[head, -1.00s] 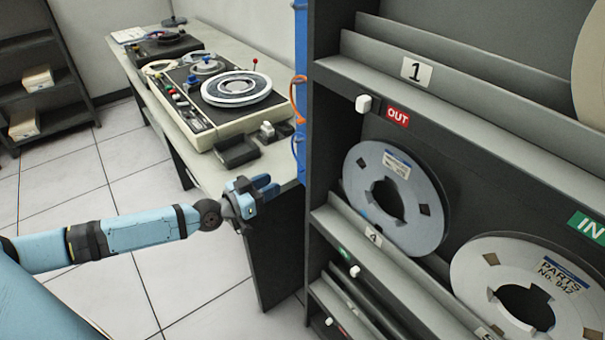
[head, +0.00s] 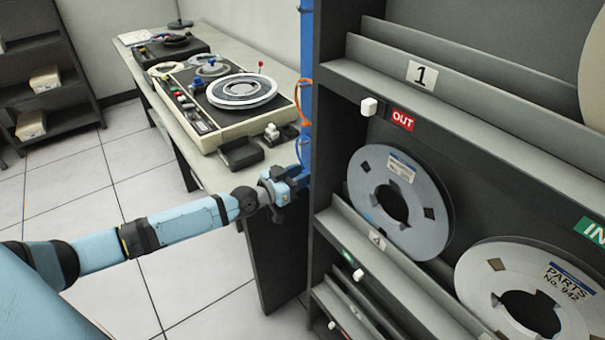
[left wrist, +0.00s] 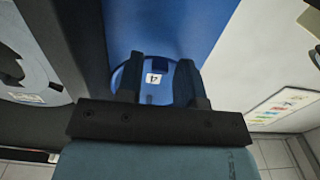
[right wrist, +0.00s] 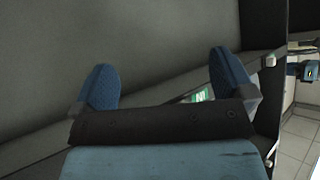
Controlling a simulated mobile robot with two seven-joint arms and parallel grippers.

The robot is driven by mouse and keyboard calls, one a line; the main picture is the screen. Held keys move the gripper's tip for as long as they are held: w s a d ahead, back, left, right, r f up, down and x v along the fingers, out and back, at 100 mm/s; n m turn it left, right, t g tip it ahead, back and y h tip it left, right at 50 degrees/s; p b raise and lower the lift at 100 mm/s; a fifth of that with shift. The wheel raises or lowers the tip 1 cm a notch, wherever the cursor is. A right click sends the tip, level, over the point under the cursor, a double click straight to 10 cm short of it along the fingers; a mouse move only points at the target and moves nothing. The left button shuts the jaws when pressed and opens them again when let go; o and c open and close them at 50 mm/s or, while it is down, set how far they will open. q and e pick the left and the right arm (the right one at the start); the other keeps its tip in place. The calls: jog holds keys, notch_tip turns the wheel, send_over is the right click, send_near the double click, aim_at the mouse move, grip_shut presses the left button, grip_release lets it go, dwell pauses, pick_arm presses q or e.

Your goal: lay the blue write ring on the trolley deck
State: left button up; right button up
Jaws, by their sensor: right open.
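The blue write ring (left wrist: 117,76) shows in the left wrist view against a blue panel (left wrist: 165,25), with a small numbered white label inside its outline. The fingers of my left gripper (left wrist: 159,72) stand apart in front of it and hide parts of it. Whether they touch it I cannot tell. In the head view my left gripper (head: 290,183) is close to the blue panel edge at the rack's side. My right gripper (right wrist: 165,90) is open and empty before a dark grey surface. I cannot make out a trolley deck in any view.
The rack (head: 335,90) with tape reels (head: 425,215) fills the right of the head view. A bench (head: 215,170) with tape machines (head: 215,100) stands behind my left gripper. An orange ring (head: 305,92) hangs on the panel edge. Open tiled floor lies at left.

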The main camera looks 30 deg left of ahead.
pick_arm(q)
grip_shut()
jog(key=shift+r, duration=0.1)
jog(key=shift+r+p, duration=0.9)
jog(key=shift+p, duration=0.2)
jog(key=p+v, duration=0.3)
jog(key=v, duration=0.9)
dwell(0.5)
jog(key=shift+a, duration=0.1)
